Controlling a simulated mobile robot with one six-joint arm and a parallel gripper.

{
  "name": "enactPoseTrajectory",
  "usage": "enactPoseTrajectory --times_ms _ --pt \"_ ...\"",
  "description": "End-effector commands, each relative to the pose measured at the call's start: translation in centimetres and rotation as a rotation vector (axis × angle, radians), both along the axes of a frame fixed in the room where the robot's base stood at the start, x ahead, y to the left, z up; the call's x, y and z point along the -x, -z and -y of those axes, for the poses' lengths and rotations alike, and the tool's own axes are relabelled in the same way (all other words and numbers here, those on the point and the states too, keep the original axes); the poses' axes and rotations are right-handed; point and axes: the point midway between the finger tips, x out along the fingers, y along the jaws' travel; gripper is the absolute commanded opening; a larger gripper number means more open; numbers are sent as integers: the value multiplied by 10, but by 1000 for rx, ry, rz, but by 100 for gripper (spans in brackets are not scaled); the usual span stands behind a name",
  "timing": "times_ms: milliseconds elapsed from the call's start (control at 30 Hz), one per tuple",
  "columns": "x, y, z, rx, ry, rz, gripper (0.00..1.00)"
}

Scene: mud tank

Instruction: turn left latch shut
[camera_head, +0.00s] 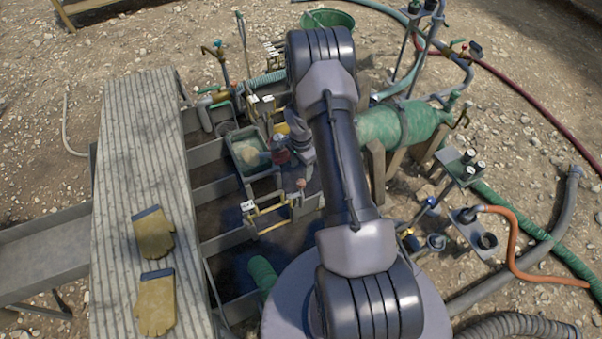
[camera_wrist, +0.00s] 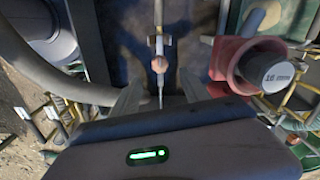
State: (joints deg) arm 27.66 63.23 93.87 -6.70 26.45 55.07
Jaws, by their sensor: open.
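In the wrist view, a small latch-like part with an orange-brown knob (camera_wrist: 159,65) on a thin upright rod stands between my fingers. My gripper (camera_wrist: 160,92) is open around the rod, with a finger on each side; I cannot tell whether either finger touches it. In the head view, a similar orange knob (camera_head: 301,183) shows by a yellow bar (camera_head: 270,209) with a white tag (camera_head: 248,206) at its left end. The tag is too small to read. My arm hides much of the area around my gripper there, and I cannot tell which way the latch is turned.
A red holder (camera_wrist: 232,62) with a grey cap marked 16 mm (camera_wrist: 277,73) is close to the right finger. A green tray (camera_head: 236,147) stands behind. A plank walkway (camera_head: 140,110) with yellow gloves (camera_head: 154,233) lies left, and a green cylinder (camera_head: 395,125) right.

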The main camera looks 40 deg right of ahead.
Motion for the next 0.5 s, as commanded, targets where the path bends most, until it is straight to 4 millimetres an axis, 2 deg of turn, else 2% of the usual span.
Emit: enactPoseTrajectory --times_ms 33,200,333,500 --pt "0 -19 0 1 0 2 54" --pt "0 -62 0 1 1 1 54" --pt "0 -85 0 0 1 1 54" --pt "0 -97 0 0 1 0 54"
